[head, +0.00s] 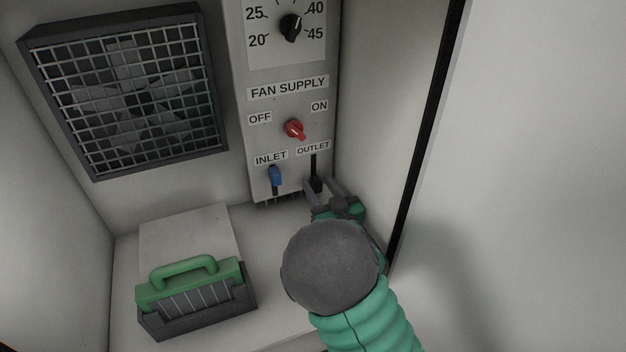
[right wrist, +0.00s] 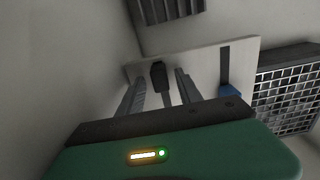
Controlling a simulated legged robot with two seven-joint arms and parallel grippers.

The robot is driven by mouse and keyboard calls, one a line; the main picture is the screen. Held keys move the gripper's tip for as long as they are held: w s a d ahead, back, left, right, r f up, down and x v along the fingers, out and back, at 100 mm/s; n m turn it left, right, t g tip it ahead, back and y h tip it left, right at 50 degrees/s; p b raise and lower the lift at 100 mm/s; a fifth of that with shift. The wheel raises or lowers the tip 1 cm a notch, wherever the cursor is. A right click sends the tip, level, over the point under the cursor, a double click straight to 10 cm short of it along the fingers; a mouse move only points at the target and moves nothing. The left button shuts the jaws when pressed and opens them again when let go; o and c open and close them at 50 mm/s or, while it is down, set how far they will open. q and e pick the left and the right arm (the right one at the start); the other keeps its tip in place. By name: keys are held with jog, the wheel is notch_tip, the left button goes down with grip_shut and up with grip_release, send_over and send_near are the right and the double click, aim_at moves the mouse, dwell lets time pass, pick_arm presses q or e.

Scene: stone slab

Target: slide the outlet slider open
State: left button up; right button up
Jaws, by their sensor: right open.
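The outlet slider is a small black knob (head: 316,184) at the lower end of its vertical slot, under the OUTLET label (head: 313,148). In the right wrist view the black knob (right wrist: 159,77) shows between my two finger lines. My right gripper (head: 321,187) is open, with one finger on each side of the knob. I cannot tell whether either finger touches it. The gripper also shows in the right wrist view (right wrist: 158,84). My left gripper is not in view.
The blue inlet slider (head: 275,176) sits just left, with a red fan switch (head: 294,128) and black dial (head: 291,27) above. A caged fan (head: 130,90) is on the left wall. A green-handled box (head: 195,298) stands lower left. A side wall (head: 385,100) is close on the right.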

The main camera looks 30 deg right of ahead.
jog(key=shift+s+a+r, duration=0.1)
jog(key=shift+s+r, duration=0.05)
jog(key=shift+s, duration=0.15)
jog(key=shift+c, duration=1.3)
grip_shut()
